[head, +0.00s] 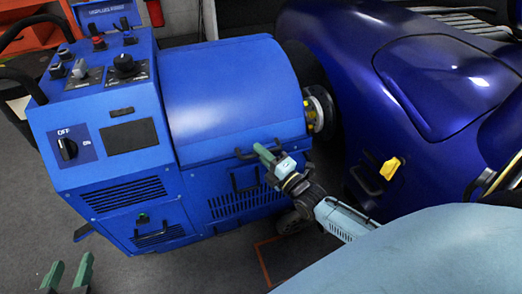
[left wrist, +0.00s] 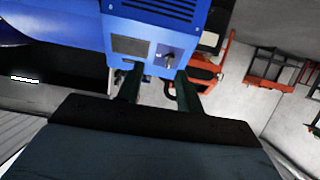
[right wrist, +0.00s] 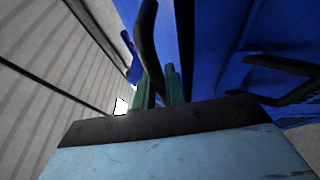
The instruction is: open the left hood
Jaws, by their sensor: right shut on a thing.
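The hood (head: 232,90) is a curved blue cover on the blue dynamometer cabinet, and it looks closed. A black handle runs along its lower front edge. My right gripper (head: 264,152) is at this handle, with its green fingers shut on it. In the right wrist view the black hood handle (right wrist: 148,38) runs up from between the fingers (right wrist: 158,88). The fingers hide part of the handle in the head view. My left gripper (head: 67,274) is low at the left, away from the cabinet. In the left wrist view its fingers (left wrist: 159,92) are apart and empty.
A control panel (head: 100,70) with knobs and a switch is left of the hood. A second black handle (head: 245,180) is below the hood edge. A dark blue car (head: 400,90) stands close on the right. Grey floor in front is mostly free.

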